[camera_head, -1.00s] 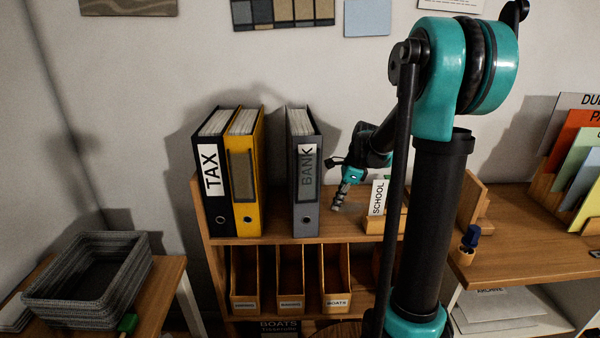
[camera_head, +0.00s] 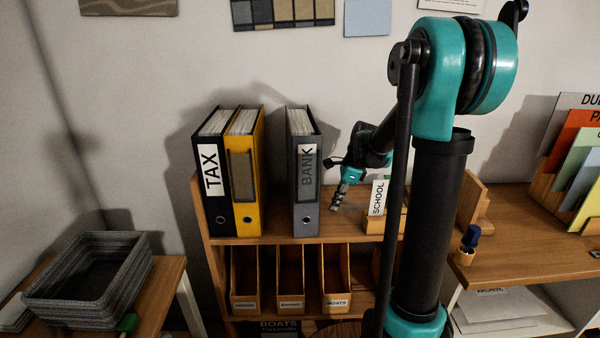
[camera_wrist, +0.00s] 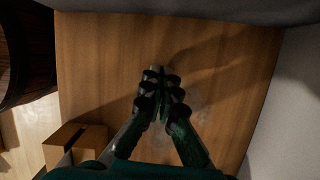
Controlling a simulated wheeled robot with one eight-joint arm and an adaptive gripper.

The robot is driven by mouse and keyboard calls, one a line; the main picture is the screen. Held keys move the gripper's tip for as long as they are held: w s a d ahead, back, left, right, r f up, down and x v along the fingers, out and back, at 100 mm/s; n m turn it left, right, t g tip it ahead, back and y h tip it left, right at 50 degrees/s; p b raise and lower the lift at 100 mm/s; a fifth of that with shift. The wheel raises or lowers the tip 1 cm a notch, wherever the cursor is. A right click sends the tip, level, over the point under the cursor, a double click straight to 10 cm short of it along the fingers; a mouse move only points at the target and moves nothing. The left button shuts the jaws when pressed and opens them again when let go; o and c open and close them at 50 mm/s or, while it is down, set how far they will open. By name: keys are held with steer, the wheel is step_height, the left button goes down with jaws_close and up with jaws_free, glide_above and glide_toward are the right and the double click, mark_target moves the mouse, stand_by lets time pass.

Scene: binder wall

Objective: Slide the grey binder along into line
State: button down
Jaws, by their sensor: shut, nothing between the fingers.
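The grey binder (camera_head: 306,190), labelled BANK, stands upright on the shelf top (camera_head: 270,228). A gap separates it from the yellow binder (camera_head: 244,185) and the black TAX binder (camera_head: 213,185), which stand side by side at the left. My gripper (camera_head: 335,207) is shut and empty, pointing down just above the shelf, to the right of the grey binder and apart from it. In the wrist view, my closed fingers (camera_wrist: 158,75) are over bare wood, and a grey surface, probably the binder, runs along the top edge.
A SCHOOL card (camera_head: 377,198) in a wooden holder stands right of my gripper. Several file boxes (camera_head: 290,278) sit on the shelf below. A grey basket (camera_head: 60,295) is at the lower left. The shelf between the yellow and grey binders is clear.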

steer(key=shift+w+a, duration=0.15)
steer(key=shift+a, duration=1.65)
steer(key=shift+w+a, duration=0.15)
steer(key=shift+a, duration=1.7)
steer(key=shift+w+a, duration=0.15)
steer(key=shift+a, duration=1.65)
steer(key=shift+d, duration=0.2)
steer(key=shift+s+d, duration=0.2)
steer(key=shift+d, duration=2.15)
steer(key=shift+r, duration=0.1)
step_height(320, 180, up, 10)
